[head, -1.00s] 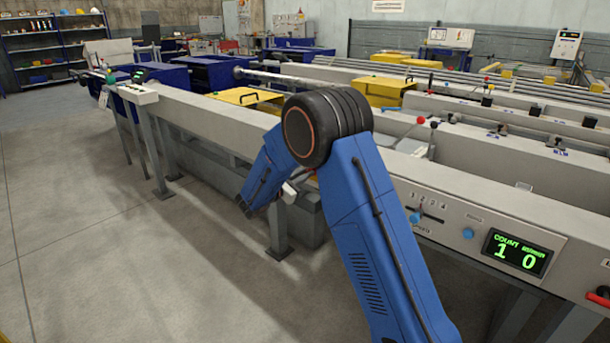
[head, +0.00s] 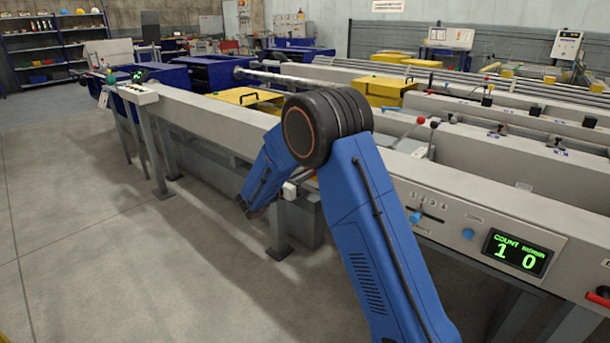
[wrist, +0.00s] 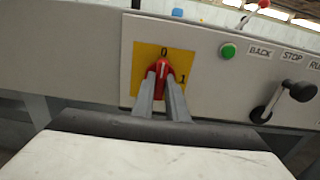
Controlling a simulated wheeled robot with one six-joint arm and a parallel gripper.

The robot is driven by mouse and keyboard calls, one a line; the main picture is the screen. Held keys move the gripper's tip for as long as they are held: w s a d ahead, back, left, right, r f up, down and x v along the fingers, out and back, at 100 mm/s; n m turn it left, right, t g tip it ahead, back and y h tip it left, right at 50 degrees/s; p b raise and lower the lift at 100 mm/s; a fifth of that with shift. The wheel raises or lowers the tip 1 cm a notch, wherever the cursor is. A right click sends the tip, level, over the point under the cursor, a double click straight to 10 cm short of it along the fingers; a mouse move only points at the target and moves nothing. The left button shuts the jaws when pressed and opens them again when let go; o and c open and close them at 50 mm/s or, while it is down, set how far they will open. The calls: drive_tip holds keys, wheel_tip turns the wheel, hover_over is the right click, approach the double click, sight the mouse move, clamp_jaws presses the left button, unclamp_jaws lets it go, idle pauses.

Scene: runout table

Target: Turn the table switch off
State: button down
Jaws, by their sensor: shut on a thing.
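The table switch is a red rotary handle (wrist: 163,67) on a yellow plate (wrist: 145,60), marked 0 at the top and 1 at the right, in the wrist view. The white line on the handle points up, close to the 0. My gripper (wrist: 163,80) is shut on the red handle, one grey finger on each side of it. In the head view my blue arm hides the switch and the gripper's fingertips.
Right of the switch are a green button (wrist: 228,50) and a black lever (wrist: 285,98) below labels BACK and STOP. In the head view a panel has a green count display (head: 517,252) and blue knobs (head: 468,234). Open floor (head: 70,240) lies at the left.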

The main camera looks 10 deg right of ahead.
drive_tip(key=shift+f, duration=0.1)
drive_tip(key=c, duration=1.8)
unclamp_jaws()
drive_tip(key=shift+o, duration=0.2)
drive_tip(key=shift+a, duration=0.1)
drive_tip(key=shift+s+a, duration=0.1)
drive_tip(key=v, duration=1.7)
drive_tip(key=shift+s, duration=0.1)
